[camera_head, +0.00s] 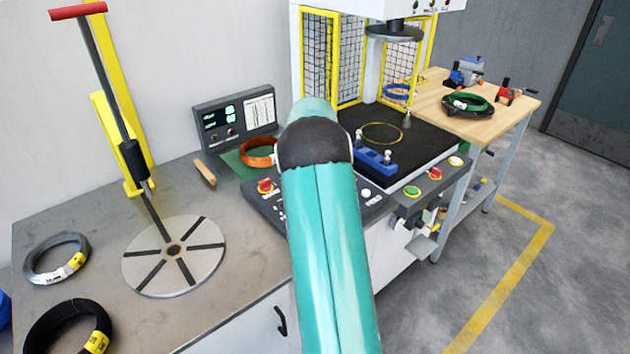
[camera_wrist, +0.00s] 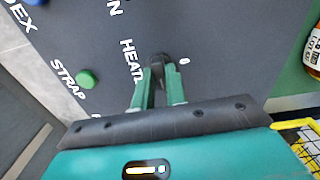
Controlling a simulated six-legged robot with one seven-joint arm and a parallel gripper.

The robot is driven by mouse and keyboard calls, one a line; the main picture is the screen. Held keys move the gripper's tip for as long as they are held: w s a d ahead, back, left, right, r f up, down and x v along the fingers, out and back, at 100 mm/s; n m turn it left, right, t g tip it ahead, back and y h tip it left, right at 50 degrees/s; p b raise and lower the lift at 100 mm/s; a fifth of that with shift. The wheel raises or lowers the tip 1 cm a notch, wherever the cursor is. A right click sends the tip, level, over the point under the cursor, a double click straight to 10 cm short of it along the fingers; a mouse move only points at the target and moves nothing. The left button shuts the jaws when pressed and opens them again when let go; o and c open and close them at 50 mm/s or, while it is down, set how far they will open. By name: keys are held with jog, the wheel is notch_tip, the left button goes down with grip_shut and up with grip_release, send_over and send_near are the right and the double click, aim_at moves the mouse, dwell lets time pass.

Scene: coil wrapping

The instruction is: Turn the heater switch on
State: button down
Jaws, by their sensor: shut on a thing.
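The heater switch is a small dark knob (camera_wrist: 157,59) on the dark control panel (camera_wrist: 200,30), with partly covered "HEAT" lettering at its left and a "0" at its right. My gripper (camera_wrist: 158,74) has its two green fingers closed around the knob in the wrist view. The fingers hide much of the knob, so I cannot tell its exact turn. In the head view, the panel (camera_head: 374,206) lies partly behind my teal arm, which hides my gripper and the switch.
A green button (camera_wrist: 86,79) sits near the "STRAP" label. A red button (camera_head: 265,185) and a white button (camera_head: 366,193) are also on the panel. An orange coil (camera_head: 258,152) lies behind it. A slotted turntable (camera_head: 205,262) and wire coils stand on the bench at left.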

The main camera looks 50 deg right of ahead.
jog(key=shift+m, duration=0.4)
jog(key=c, duration=1.4)
grip_release()
jog(key=shift+f, duration=0.1)
jog(key=shift+c, duration=0.2)
notch_tip(320, 180, up, 14)
